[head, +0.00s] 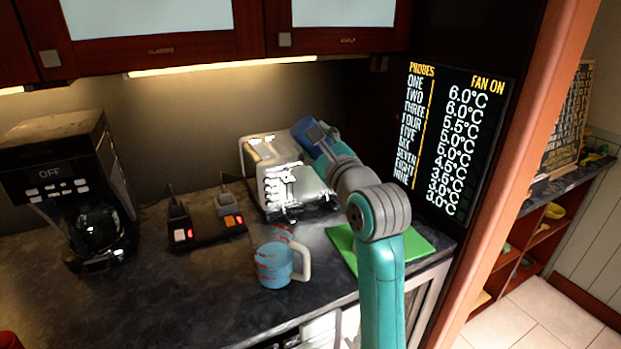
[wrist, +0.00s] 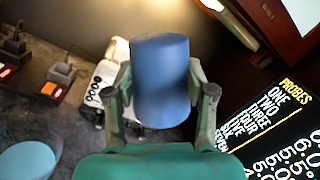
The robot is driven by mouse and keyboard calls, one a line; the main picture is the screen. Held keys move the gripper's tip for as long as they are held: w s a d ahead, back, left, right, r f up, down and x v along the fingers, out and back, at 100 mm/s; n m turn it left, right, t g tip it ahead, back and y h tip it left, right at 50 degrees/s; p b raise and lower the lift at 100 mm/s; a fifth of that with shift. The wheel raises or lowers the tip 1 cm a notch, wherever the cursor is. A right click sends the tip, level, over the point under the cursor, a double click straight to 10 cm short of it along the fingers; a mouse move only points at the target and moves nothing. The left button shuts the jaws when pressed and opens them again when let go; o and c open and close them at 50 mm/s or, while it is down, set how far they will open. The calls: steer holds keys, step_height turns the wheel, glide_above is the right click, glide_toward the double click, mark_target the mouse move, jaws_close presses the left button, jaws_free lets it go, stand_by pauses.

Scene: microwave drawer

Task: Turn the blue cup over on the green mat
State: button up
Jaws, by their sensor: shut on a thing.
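The blue cup (head: 306,134) is a plain dark blue cylinder, held up in the air near the right back of the toaster. It also shows in the wrist view (wrist: 160,80), between both fingers. My gripper (head: 322,138) is shut on its sides. The cup looks tilted in the head view; I cannot tell which end is its opening. The green mat (head: 416,246) lies on the counter at the right, lower and nearer than the cup. My arm crosses in front of the mat and hides its middle; the visible parts are bare.
A silver toaster (head: 290,180) stands left of my gripper. A light blue mug with a white handle (head: 274,265) stands left of the mat. Two probes on a dark base (head: 206,228) and a coffee maker (head: 75,190) are farther left. Cabinets (head: 200,50) hang above; a temperature display (head: 440,140) is at right.

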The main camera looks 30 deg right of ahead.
steer(key=shift+m, duration=0.3)
steer(key=m+h, duration=0.1)
steer(key=m, duration=0.5)
